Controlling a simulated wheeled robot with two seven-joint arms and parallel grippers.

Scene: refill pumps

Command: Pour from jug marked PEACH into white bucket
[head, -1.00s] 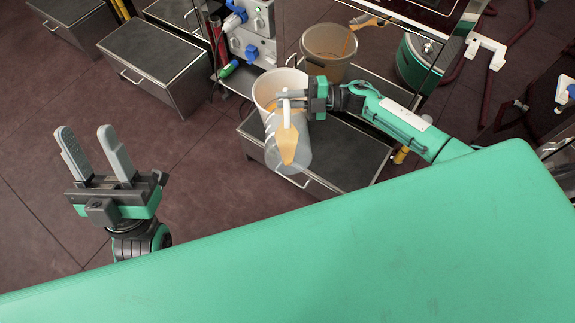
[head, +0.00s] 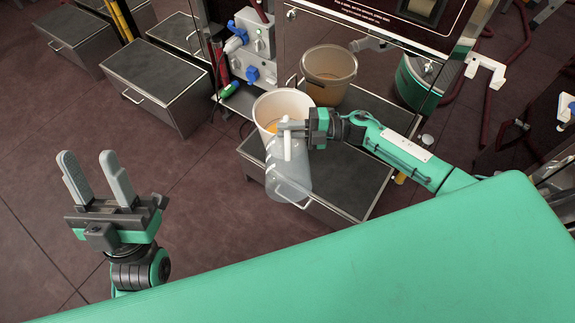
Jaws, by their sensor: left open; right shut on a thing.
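The white bucket (head: 264,108) stands on a low grey step box, with its open rim facing me and some orange showing inside. A pale translucent jug (head: 290,172) with a white handle overlaps the bucket's front. My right gripper (head: 291,131) is shut on the jug's handle, at the bucket's rim. The overlap hides where the jug's mouth ends, and I cannot read a PEACH mark. No stream of liquid is clear. My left gripper (head: 92,178) is open and empty, far left of the bucket, over the floor.
The grey step box (head: 345,185) is under the bucket. Blue connectors (head: 238,36) sit on a grey panel. Grey drawer boxes (head: 160,75) stand left. Floor around my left gripper is clear.

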